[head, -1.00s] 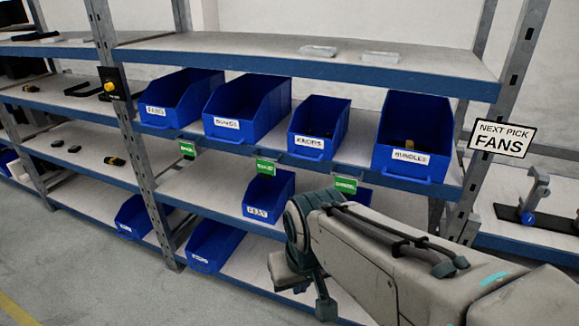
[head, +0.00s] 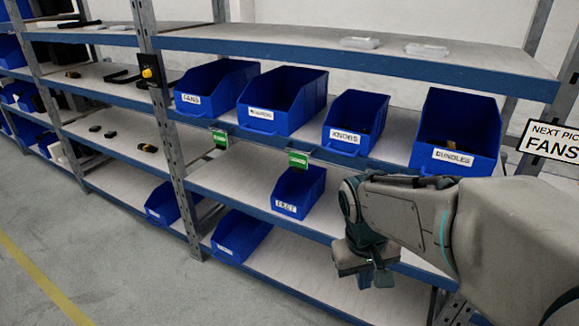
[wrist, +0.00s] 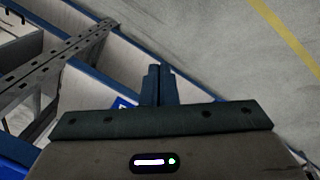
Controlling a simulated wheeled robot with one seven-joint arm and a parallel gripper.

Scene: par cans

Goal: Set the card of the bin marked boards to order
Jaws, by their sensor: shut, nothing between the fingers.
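The blue bin (head: 281,98) second from the left on the middle shelf has a blurred label that I take as the boards one. Green cards hang from the shelf edge below the bins: one card (head: 220,139) between the fans bin and this bin, another card (head: 298,159) below its right side. Their writing is too small to read, and I cannot tell for certain which belongs to boards. My gripper (head: 376,279) is right of and below the cards, apart from them, pointing down. In the wrist view its fingers (wrist: 159,72) are together and empty.
The fans bin (head: 215,85), knobs bin (head: 355,122) and bundles bin (head: 458,130) share the shelf. Smaller blue bins, such as one (head: 299,191), stand below. A steel upright (head: 165,110) carries a black box with a yellow button (head: 149,72). Floor at left is clear.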

